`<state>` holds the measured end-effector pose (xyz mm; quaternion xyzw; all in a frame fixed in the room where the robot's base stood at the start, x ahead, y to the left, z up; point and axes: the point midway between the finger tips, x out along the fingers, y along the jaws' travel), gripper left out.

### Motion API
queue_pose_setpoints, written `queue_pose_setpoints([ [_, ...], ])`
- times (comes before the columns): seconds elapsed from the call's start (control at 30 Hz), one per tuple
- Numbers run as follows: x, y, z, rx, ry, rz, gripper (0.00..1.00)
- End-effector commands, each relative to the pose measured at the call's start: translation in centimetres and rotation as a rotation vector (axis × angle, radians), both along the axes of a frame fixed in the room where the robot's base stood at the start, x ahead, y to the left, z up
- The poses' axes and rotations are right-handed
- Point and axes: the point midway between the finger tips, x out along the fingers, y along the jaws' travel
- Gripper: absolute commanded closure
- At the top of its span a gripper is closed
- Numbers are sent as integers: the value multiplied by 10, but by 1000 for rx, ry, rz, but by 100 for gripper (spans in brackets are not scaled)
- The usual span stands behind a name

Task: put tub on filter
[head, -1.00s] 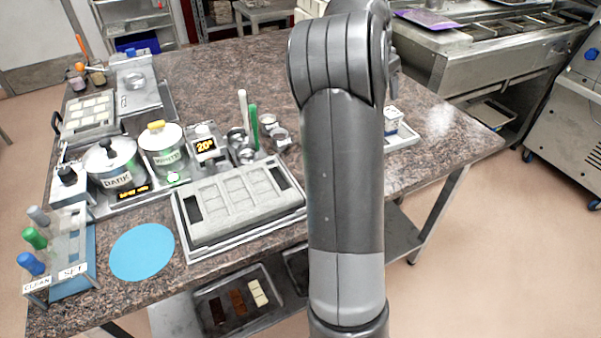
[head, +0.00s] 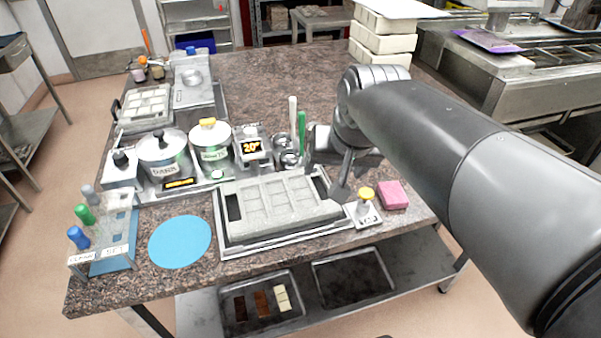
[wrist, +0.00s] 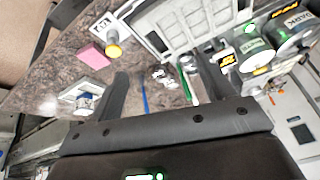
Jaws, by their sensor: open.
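A small white tub with a blue label (wrist: 85,101) stands at the left of the wrist view, on or against a pale flat piece (wrist: 73,91). In the head view now, the tub is not visible; my arm covers part of that side of the table. I cannot pick out the filter for sure; the pale piece may be it. My gripper (head: 338,180) is over the table, right of the grey mould (head: 275,203). In the wrist view its two fingers (wrist: 165,88) are apart with nothing held between them. The tub lies outside the fingers, to their left.
A yellow-knobbed item (head: 366,204) and a pink block (head: 393,195) stand near the front right edge. Metal cups (head: 288,158), a green stick (head: 302,130) and a white stick stand beside my gripper. Pots (head: 163,155) and a blue disc (head: 180,241) are further left.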

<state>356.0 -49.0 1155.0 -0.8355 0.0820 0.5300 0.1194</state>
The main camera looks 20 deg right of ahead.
Motion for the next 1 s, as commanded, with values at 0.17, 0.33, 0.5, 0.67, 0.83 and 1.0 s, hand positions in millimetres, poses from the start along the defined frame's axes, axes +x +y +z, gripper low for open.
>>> queue_pose_setpoints([
  [0.17, -44, 35, -20, -73, -36, 173, 26],
  [0.33, -63, 48, -32, -115, -50, 252, 26],
  [0.5, -67, 50, -35, -123, -51, 268, 26],
  [0.67, -66, 49, -34, -122, -51, 266, 26],
  [0.83, -66, 49, -34, -121, -51, 265, 26],
  [1.0, -66, 49, -34, -121, -51, 265, 26],
])
